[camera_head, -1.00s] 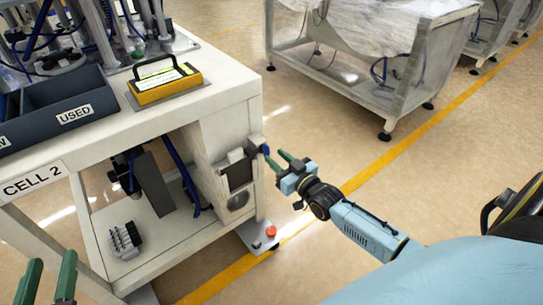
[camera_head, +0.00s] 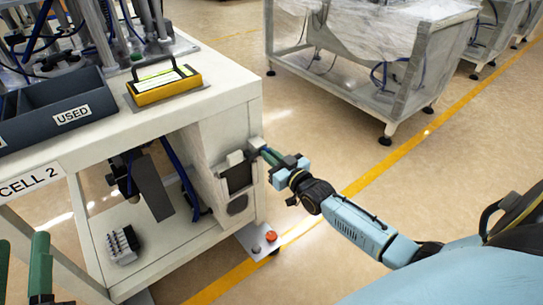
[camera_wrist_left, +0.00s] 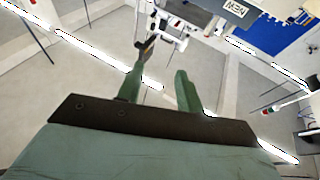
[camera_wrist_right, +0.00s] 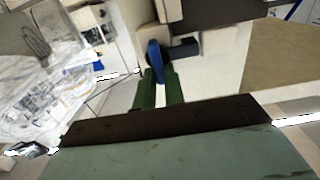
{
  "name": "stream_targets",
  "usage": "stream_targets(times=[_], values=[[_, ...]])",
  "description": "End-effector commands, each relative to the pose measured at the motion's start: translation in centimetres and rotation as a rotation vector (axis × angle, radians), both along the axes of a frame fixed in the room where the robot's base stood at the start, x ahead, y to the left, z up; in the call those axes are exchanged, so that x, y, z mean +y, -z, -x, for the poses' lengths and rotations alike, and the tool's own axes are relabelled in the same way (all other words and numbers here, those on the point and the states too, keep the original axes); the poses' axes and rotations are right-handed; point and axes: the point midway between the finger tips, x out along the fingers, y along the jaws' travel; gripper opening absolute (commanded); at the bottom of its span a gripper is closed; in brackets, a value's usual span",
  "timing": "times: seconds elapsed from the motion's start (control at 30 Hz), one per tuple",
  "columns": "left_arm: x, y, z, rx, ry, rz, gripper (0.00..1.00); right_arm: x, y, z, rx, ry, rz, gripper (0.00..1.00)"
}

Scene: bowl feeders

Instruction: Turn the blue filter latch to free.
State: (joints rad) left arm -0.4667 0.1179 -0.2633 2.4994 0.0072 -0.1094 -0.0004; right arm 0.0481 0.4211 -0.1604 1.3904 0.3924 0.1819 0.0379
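The blue filter latch (camera_wrist_right: 154,60) is on the side of the cell cabinet, beside a dark cylindrical part (camera_wrist_right: 184,50). In the right wrist view it stands roughly upright, with its lower end between my right fingertips. My right gripper (camera_wrist_right: 160,78) is closed to a narrow gap around the latch. The right gripper also shows in the head view (camera_head: 266,153) at the cabinet's side, where its fingers and hand hide the latch. My left gripper (camera_wrist_left: 158,75) is open and empty; its fingers show at the lower left of the head view (camera_head: 22,245).
The white cabinet (camera_head: 228,115) carries a yellow-black device (camera_head: 168,88) and a dark bin (camera_head: 75,95) marked USED. A metal foot plate with a red knob (camera_head: 271,236) sits by the floor.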

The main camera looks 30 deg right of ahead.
Motion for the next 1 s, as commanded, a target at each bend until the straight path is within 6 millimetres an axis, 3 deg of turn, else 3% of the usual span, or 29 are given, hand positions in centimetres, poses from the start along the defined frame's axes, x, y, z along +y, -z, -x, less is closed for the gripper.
stream_targets(times=[0.07, 0.47, 1.0], values=[[0.0, 0.0, 0.0, 0.000, 0.000, 0.000, 0.36, 0.0, 0.0, 0.0, 0.000, 0.000, 0.000, 0.00], [0.0, 0.3, -0.2, 0.029, -0.001, -0.009, 0.36, -0.1, 0.0, 0.0, 0.003, 0.000, -0.038, 0.00], [0.8, 5.4, -0.9, 0.322, -0.022, -0.101, 0.36, -0.6, 0.0, 0.0, 0.035, -0.001, -0.449, 0.00]])
